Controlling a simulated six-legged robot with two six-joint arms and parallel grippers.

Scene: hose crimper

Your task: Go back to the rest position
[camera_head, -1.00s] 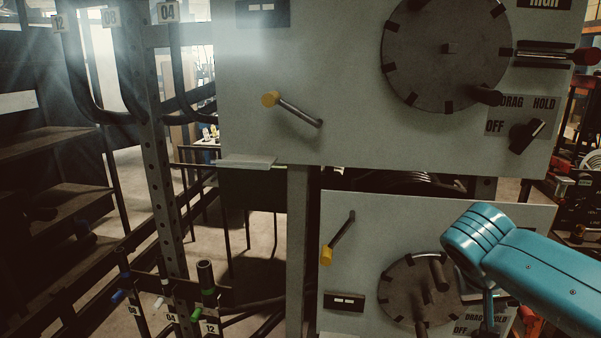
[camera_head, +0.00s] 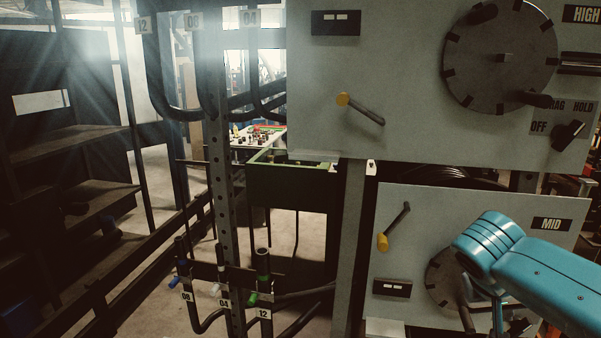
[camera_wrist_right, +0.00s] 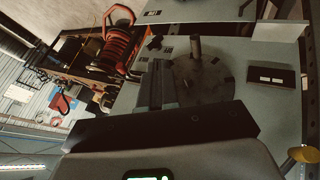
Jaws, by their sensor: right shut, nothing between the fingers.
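My right gripper (camera_wrist_right: 160,85) shows in the right wrist view with its fingers together and nothing between them. It is in front of the MID panel (camera_head: 440,215), whose round dial (camera_wrist_right: 203,78) lies behind the fingertips in that view. In the head view my teal right arm enters from the right and covers part of the MID panel and its dial; the gripper is mostly hidden below it. I cannot tell the exact gap between fingers and panel. My left gripper is not in view.
The upper panel (camera_head: 400,110) has a dial (camera_head: 490,60) and a yellow-tipped lever (camera_head: 360,108). A perforated post (camera_head: 220,170) with hanging hoses stands left of it. Dark shelves (camera_head: 75,145) are at far left. A red hose reel (camera_wrist_right: 117,38) shows in the wrist view. Floor shows between rack and panels.

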